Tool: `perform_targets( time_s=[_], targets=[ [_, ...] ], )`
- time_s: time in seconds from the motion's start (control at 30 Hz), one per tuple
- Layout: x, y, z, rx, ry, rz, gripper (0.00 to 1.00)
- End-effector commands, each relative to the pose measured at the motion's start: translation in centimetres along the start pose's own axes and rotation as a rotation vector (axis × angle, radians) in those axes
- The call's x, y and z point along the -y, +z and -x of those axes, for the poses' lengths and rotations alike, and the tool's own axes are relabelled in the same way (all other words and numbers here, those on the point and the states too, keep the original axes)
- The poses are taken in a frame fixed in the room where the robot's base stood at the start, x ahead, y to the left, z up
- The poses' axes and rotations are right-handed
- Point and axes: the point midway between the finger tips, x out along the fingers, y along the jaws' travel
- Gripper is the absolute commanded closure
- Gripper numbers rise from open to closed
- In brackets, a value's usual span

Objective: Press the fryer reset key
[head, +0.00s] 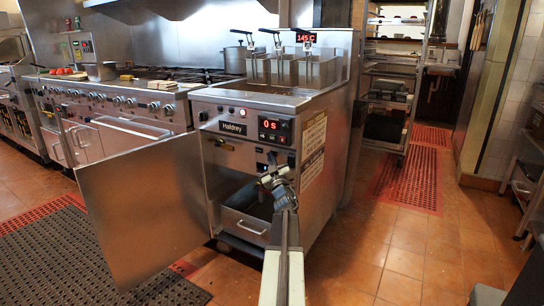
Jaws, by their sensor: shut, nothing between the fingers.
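The steel fryer (325,125) stands in the middle of the head view, with its front door (143,210) swung open to the left. Its panel has a red display reading 0 s (275,131), several small keys, and lit lamps. I cannot tell which control is the reset key; it may be hidden behind my arm. My gripper (268,178) is shut and empty, in front of the open cabinet below the display. I cannot tell whether it touches anything.
A drawer-like pan (246,225) sits low in the cabinet. Fry baskets (315,72) hang on top, beside a 145 C display. A range (115,100) stands left, a rack (392,75) behind right. Tiled floor (400,255) is clear at right.

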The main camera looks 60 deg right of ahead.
Motion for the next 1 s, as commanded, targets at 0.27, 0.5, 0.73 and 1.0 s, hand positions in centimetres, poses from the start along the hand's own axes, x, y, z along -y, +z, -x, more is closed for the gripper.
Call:
perform_targets(
  time_s=[0.27,0.5,0.73,1.0],
  targets=[
    [-0.2,0.2,-0.2,0.000,0.000,0.000,1.00],
    [-0.2,0.2,-0.2,0.001,0.001,0.000,1.00],
    [0.3,-0.3,0.6,0.001,0.001,0.000,1.00],
    [0.6,-0.6,0.9,0.001,0.001,0.000,1.00]
  ],
)
